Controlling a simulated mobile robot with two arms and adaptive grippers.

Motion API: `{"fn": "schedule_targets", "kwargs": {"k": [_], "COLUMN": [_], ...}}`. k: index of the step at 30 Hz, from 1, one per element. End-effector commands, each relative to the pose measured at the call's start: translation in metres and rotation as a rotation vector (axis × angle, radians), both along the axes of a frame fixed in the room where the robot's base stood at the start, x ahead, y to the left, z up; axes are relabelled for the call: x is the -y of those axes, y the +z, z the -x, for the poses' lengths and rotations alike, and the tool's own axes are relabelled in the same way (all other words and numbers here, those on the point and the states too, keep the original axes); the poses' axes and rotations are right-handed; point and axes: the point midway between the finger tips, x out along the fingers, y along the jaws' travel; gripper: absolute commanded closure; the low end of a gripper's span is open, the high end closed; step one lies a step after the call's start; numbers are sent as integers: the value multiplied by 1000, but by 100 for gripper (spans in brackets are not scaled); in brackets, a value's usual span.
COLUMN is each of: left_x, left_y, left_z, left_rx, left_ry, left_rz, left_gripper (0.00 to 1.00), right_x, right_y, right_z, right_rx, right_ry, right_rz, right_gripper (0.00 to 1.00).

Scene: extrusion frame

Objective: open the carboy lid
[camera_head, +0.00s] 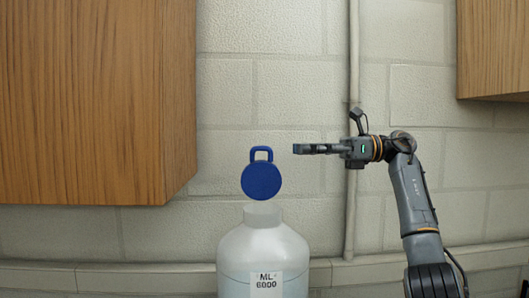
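The carboy (264,246) is a translucent white bottle with an "ML 6000" label, standing upright at the bottom centre of the head view. Its blue round lid (261,181), with a loop handle on top, is tipped up above the neck, its flat face toward me. The neck's mouth looks uncovered. My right gripper (297,149) is to the right of the lid and slightly higher than its middle, pointing left, with a gap between fingertips and lid. It is seen edge-on, so its finger opening is unclear. My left gripper is out of view.
A wooden cabinet (95,100) fills the upper left, and another cabinet (495,50) hangs at the upper right. A vertical pipe (352,215) runs down the tiled wall behind my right arm. The space left of the carboy, below the cabinet, is clear.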

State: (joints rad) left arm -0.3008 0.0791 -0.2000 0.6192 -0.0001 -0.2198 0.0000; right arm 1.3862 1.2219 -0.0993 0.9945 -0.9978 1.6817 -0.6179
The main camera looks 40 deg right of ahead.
Motion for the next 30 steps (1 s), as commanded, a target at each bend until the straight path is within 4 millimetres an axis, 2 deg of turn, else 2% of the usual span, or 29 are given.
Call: {"fn": "schedule_targets", "kwargs": {"k": [6,12,18,26,30], "left_x": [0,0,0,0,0], "left_y": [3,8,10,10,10], "left_z": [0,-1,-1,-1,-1], "left_rx": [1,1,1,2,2], "left_ry": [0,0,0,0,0], "left_rz": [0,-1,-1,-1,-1], "left_gripper": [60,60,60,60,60], "right_x": [-38,-61,-71,-71,-71], "right_y": [0,1,1,0,0], "right_z": [-31,-50,-58,-59,-58], "right_rx": [-2,-2,-1,-1,-1], "right_ry": [4,2,1,0,0], "right_rz": [2,1,-1,-1,-1], "right_gripper": [66,66,66,66,92]}}
